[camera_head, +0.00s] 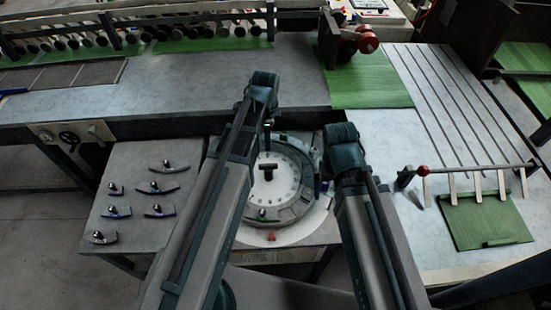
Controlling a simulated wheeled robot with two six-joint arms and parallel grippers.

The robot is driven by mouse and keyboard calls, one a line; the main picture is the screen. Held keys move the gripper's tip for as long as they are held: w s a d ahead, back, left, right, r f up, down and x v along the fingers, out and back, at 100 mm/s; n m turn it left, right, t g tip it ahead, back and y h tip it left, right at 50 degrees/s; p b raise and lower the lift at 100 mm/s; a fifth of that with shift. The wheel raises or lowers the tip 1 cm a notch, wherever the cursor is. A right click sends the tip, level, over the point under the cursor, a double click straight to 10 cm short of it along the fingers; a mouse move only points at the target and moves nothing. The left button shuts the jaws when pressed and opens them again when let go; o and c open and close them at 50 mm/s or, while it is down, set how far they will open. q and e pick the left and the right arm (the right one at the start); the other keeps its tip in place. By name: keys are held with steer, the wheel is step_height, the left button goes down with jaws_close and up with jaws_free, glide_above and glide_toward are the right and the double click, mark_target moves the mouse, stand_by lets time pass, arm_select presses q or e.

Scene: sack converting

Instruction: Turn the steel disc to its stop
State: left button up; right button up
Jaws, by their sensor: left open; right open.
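The steel disc (285,185) is a pale round plate with dark marks around its edge, set in a grey segmented ring (290,215). A dark T-shaped handle (267,169) stands near its middle. My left arm covers the disc's left side. My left gripper (267,122) is open, above the disc's far edge and apart from the handle. My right gripper (324,172) is open, by the ring's right side. Its fingers are mostly hidden by my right wrist. A red triangle (271,236) marks the pale plate in front of the ring.
Several small curved parts with knobs (157,187) lie on the grey side table (130,225) at left. A grey bench (190,95) runs behind. At right, a slatted table (380,130) holds a red-knobbed bar (423,171) and a green sheet (485,222).

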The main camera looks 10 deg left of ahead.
mark_target(268, 164)
arm_select(q)
step_height(268, 164, down, 14)
steer(key=b, duration=1.4)
steer(key=shift+r, duration=0.1)
steer(key=shift+c, duration=0.3)
jaws_close()
stand_by(0.4)
